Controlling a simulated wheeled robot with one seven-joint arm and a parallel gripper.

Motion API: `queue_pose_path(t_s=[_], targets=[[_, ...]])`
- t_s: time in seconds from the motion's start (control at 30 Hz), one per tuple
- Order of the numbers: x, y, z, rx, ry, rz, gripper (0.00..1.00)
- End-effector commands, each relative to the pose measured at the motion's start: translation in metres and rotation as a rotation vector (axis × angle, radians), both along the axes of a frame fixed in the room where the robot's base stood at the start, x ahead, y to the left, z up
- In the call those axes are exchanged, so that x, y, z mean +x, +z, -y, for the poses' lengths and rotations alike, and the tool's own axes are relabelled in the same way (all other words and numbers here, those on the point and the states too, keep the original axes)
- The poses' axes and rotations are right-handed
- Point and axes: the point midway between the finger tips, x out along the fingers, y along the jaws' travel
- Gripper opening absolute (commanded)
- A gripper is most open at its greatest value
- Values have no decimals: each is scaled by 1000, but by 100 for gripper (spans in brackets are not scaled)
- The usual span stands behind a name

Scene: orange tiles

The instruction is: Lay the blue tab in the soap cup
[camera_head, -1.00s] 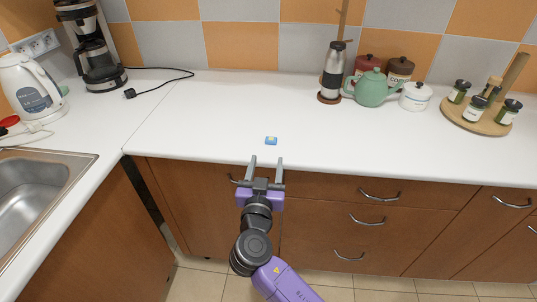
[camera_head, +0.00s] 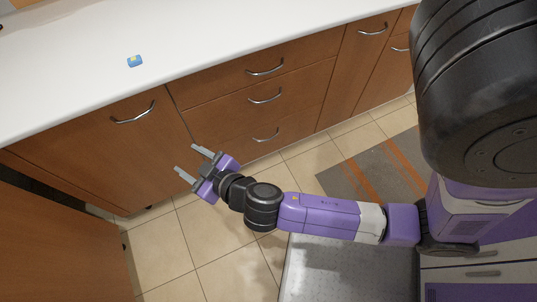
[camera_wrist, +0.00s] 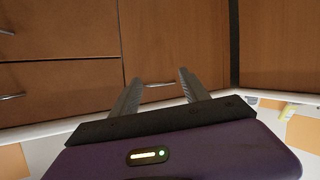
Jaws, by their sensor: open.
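The blue tab (camera_head: 135,61), small and flat with a pale patch on top, lies on the white counter near its front edge in the head view. My gripper (camera_head: 186,158) is open and empty, in front of the cabinet doors and below the counter edge. It is apart from the tab, which lies up and to the left of it in the head view. In the wrist view my open fingers (camera_wrist: 162,75) point at the brown cabinet fronts with nothing between them. I see no soap cup in either current view.
The white counter (camera_head: 60,75) around the tab is clear. Cabinet doors and drawers with metal handles (camera_head: 265,68) stand close to my gripper. A grey and orange striped mat (camera_head: 370,165) lies on the tiled floor. A small yellowish thing (camera_wrist: 288,112), unclear, shows at right in the wrist view.

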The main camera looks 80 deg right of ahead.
Motion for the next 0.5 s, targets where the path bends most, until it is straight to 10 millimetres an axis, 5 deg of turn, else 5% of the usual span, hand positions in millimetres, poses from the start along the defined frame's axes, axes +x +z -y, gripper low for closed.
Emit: queue_pose_path(t_s=[0.23, 0.5], targets=[[-98, -1, -52, 79, 251, -50, 53], [-181, 61, -78, 129, 381, 30, 53]])
